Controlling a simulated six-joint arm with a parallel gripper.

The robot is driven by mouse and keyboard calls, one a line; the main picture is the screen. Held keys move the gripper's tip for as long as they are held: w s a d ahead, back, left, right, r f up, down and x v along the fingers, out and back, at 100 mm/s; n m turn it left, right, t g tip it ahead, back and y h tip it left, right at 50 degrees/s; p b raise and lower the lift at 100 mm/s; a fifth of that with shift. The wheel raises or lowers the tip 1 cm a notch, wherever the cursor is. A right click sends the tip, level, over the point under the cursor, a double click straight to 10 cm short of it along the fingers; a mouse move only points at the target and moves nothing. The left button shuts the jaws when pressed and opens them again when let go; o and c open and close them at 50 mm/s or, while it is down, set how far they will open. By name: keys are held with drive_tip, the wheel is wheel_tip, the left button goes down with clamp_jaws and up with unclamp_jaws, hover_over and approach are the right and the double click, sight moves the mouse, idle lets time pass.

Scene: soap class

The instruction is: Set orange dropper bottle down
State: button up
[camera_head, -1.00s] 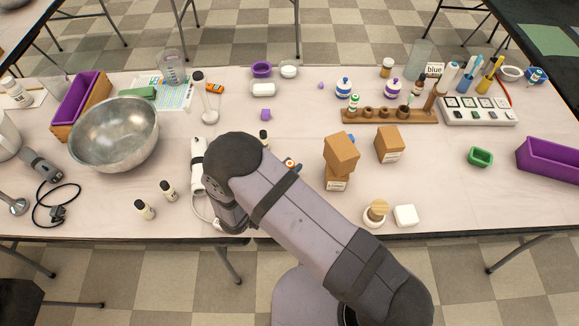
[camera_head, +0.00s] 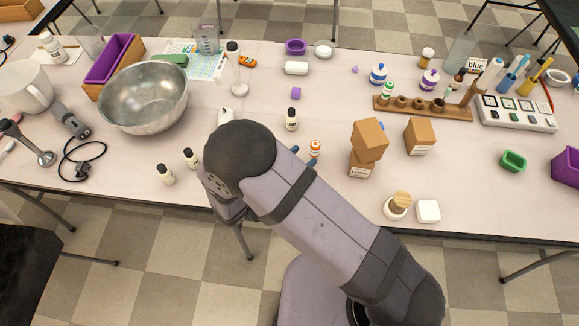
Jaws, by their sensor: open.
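The orange dropper bottle (camera_head: 315,149) has a white label and stands upright on the table, right of my arm and left of the stacked boxes. My gripper (camera_head: 304,156) is mostly hidden behind my own arm. Only its dark blue fingertips show, just left of the bottle. The gripper is open. The bottle's lower part is close to the fingertips; I cannot tell whether they touch it.
A black-capped bottle (camera_head: 291,119) stands behind the orange one. Stacked brown boxes (camera_head: 367,141) stand to the right. Two small dark-capped bottles (camera_head: 166,174) and a metal bowl (camera_head: 143,97) are to the left. A wooden rack (camera_head: 422,107) stands behind the boxes.

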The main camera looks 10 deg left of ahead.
drive_tip(key=shift+b+v, duration=0.3)
drive_tip(key=shift+v, duration=2)
drive_tip(key=w+a+r+n+g+y, duration=0.1)
drive_tip(key=w+r+n+g+y, duration=0.2)
drive_tip(key=w+y, duration=0.65)
drive_tip(key=s+d+r+n+g+h, duration=0.1)
drive_tip(key=s+d+g, duration=0.7)
drive_tip(key=s+d, duration=1.2)
drive_tip(key=d+r+n, duration=0.1)
drive_tip(key=n, duration=0.1)
drive_tip(key=shift+d+r+n+g+h, duration=0.2)
drive_tip(key=shift+r+n+g+h, duration=0.1)
drive_tip(key=shift+r+n+h, duration=0.1)
drive_tip(key=shift+s, duration=0.1)
